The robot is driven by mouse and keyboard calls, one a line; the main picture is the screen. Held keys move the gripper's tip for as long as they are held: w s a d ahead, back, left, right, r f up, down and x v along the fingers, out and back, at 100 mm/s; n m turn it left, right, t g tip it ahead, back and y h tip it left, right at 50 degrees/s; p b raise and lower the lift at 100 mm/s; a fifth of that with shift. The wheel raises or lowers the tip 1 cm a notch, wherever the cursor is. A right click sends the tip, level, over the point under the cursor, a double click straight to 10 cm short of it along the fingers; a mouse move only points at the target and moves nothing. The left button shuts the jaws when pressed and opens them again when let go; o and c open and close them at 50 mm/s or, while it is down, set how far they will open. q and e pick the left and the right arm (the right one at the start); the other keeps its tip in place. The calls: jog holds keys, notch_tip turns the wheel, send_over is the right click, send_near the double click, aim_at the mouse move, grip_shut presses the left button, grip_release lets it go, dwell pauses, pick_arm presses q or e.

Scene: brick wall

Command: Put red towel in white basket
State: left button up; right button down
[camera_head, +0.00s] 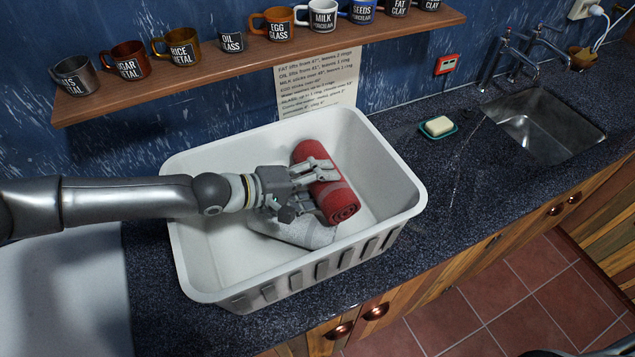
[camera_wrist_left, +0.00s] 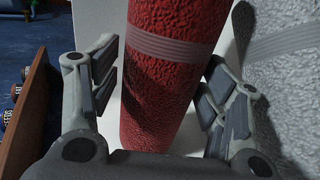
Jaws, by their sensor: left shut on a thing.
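The red towel (camera_head: 340,201) is rolled up, with a pale stripe, and is inside the white basket (camera_head: 205,285), above or against a grey-white rolled towel (camera_head: 300,232). My left gripper (camera_head: 318,182) reaches into the basket from the left with its fingers around the red towel. In the left wrist view the red towel (camera_wrist_left: 165,85) stands between the two fingers of the gripper (camera_wrist_left: 158,95), and the grey-white roll (camera_wrist_left: 285,80) is beside it on the right. I cannot tell if the red towel touches the basket floor. My right gripper is not clearly in view.
The basket stands on a dark speckled counter (camera_head: 440,190). A wooden shelf (camera_head: 215,65) with several labelled mugs runs above it. A soap dish (camera_head: 438,128) and a metal sink (camera_head: 545,125) are to the right. The counter between basket and sink is mostly clear.

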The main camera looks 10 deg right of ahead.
pick_arm(q)
jog(key=shift+f, duration=0.3)
jog(key=o, duration=1.1)
jog(key=shift+f, duration=0.1)
jog(key=shift+d+r+v, duration=0.1)
jog(key=shift+r+v, duration=0.1)
jog(key=shift+v, duration=1.9)
jog(key=shift+d+r+v, duration=0.1)
jog(key=shift+r+v, duration=0.1)
jog(key=shift+v, duration=1.9)
jog(key=shift+d+r+v, duration=0.1)
jog(key=shift+r+v, duration=0.1)
jog(key=shift+v, duration=1.9)
jog(key=shift+w, duration=0.1)
